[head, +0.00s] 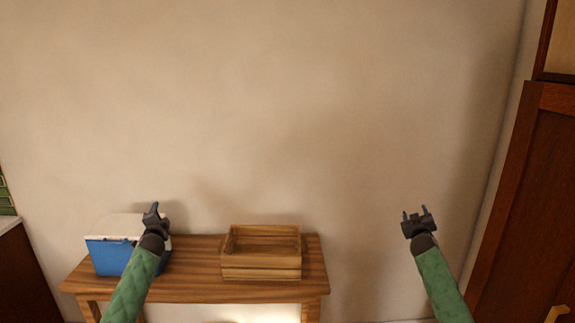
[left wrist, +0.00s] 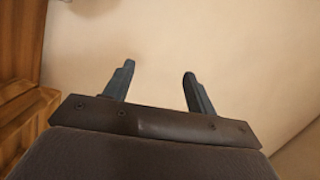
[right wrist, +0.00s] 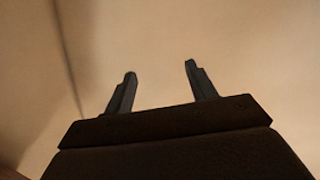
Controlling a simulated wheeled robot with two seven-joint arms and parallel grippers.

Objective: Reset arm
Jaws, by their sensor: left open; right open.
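My left gripper (head: 153,209) is raised in front of the blue-and-white cooler at the left end of the wooden table. In the left wrist view its two fingers (left wrist: 158,80) stand apart with nothing between them. My right gripper (head: 415,210) is raised in front of the bare wall, to the right of the table. In the right wrist view its fingers (right wrist: 160,75) are also apart and empty.
The wooden table (head: 195,270) stands against the wall. It bears the cooler (head: 112,258) and an open wooden crate (head: 262,270). A dark wooden cabinet (head: 525,200) stands at the right. A counter (head: 8,222) edges in at the left. The wall behind is bare.

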